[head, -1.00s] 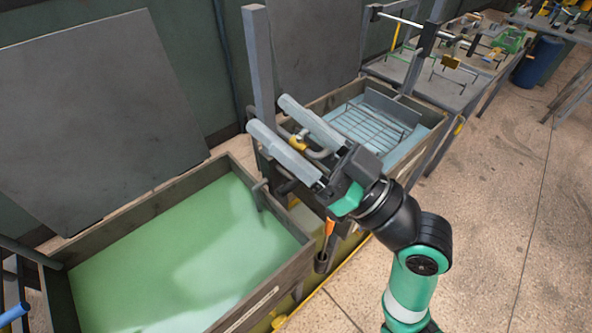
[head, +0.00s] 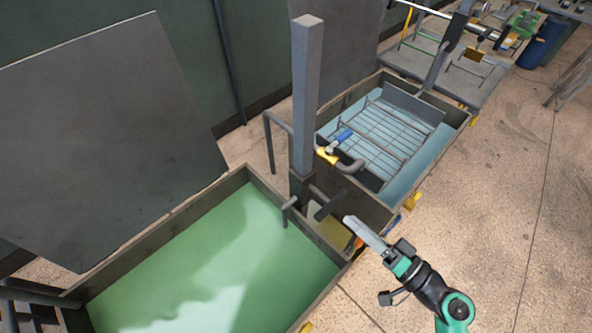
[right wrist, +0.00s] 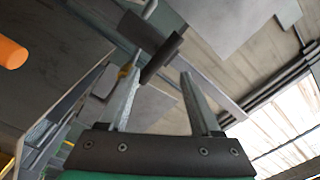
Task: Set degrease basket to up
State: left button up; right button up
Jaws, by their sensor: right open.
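The wire basket (head: 375,140) sits low in the tank of pale blue liquid (head: 440,135); I cannot tell whether it is the degrease basket. A grey post (head: 305,100) stands between the tanks. A dark crank-like handle (head: 331,205) sticks out near its foot. My right gripper (head: 350,222) is open and empty, just right of and below this handle in the head view. In the right wrist view the dark handle (right wrist: 162,60) shows beyond the open fingers (right wrist: 155,82), not visibly gripped. My left gripper is out of view.
A tank of green liquid (head: 220,270) lies at the front left. A bent pipe with a yellow valve and blue lever (head: 328,154) runs beside the post. Dark panels (head: 100,140) lean at the back left. The floor at the right (head: 500,200) is clear.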

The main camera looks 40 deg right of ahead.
aim_at(328, 201)
jog(key=w, duration=0.3)
jog(key=w+a+p, duration=0.1)
jog(key=w, duration=0.7)
jog(key=shift+w+a+f, duration=0.15)
jog(key=shift+w+a, duration=0.05)
jog(key=shift+a, duration=0.05)
grip_shut()
dwell(1.1)
